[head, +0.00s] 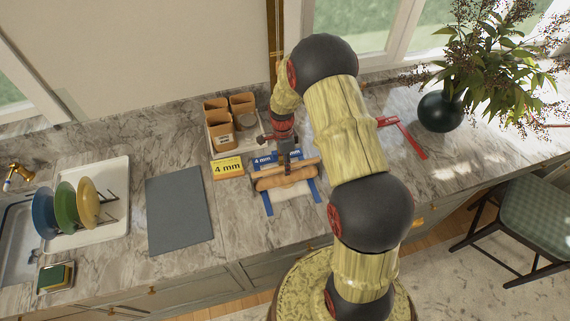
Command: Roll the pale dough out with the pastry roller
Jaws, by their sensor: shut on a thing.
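The wooden pastry roller (307,163) lies crosswise in the head view, below my gripper. My gripper (287,164) points down and is shut on the roller's middle, which the fingers partly hide. The pale dough (285,182) shows as a thick tan band just in front of the roller. The two overlap in this view, so I cannot tell if they touch.
A yellow "4 mm" card (228,167) and a tray of brown containers (218,137) stand left of the mat. Farther left are a grey board (179,209) and a plate rack (88,221). A red tool (406,137) and a dark vase (441,111) are right. The right counter front is clear.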

